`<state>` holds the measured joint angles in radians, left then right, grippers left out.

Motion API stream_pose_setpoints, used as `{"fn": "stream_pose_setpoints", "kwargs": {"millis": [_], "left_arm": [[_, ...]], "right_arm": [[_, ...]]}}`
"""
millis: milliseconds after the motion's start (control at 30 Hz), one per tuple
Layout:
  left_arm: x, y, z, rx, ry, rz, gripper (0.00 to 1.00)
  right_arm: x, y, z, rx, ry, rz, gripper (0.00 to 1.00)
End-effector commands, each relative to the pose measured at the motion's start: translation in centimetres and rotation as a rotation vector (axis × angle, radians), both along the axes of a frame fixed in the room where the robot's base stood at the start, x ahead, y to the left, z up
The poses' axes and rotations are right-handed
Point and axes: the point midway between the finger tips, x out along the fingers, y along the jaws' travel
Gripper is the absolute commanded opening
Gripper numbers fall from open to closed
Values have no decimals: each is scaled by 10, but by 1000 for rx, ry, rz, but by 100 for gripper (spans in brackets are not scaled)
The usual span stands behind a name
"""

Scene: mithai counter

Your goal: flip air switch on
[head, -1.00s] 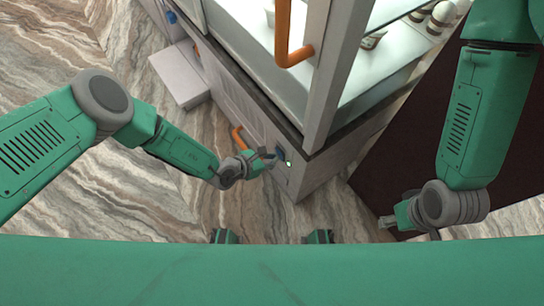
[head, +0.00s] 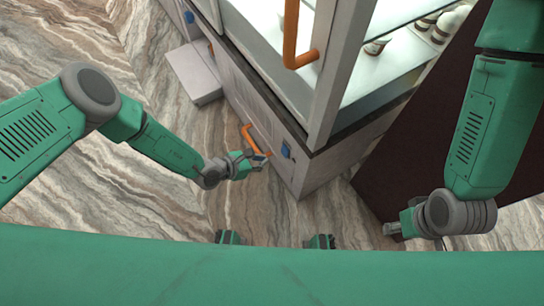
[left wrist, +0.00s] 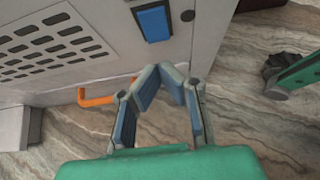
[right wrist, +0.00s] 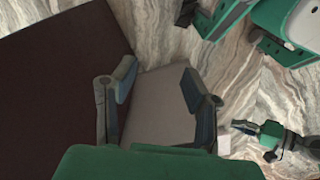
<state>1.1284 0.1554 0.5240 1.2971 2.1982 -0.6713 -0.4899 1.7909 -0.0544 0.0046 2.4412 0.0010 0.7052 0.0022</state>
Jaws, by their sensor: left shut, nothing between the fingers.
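A blue rocker switch (head: 286,150) is set in the grey lower side of the display counter, near its front corner. It also shows in the left wrist view (left wrist: 154,21), in a dark frame. Its on or off state cannot be made out. My left gripper (head: 262,158) is shut and empty, to the left of the switch and apart from it. In the left wrist view its fingertips (left wrist: 161,70) meet below the switch. My right gripper (head: 390,228) is low at the right; its fingers (right wrist: 157,80) stand apart with nothing between them.
An orange handle (head: 252,138) sticks out of the counter's side close to my left gripper. Another orange handle (head: 290,40) is on the glass case above. A second blue part (head: 189,17) is further back. A dark brown panel (head: 410,150) stands at the right.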

Motion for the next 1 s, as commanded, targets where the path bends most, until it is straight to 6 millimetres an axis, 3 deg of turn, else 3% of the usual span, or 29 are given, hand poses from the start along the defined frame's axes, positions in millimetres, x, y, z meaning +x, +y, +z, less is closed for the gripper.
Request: {"fn": "stream_pose_setpoints", "kwargs": {"millis": [100,300,733,767,867,1000], "left_arm": [[-13,19,18,2,4,3,0],[-27,37,33,2,1,0,0],[-32,44,36,2,1,0,0],[-32,44,36,2,1,0,0],[-36,41,37,2,6,-17,0],[-65,25,43,11,43,-158,0]], "right_arm": [[0,0,18,0,0,0,40],[0,0,31,0,1,0,40],[0,0,33,0,1,0,40],[0,0,33,0,2,0,36],[-2,0,33,0,0,0,1],[-2,0,33,0,-1,0,0]]}}
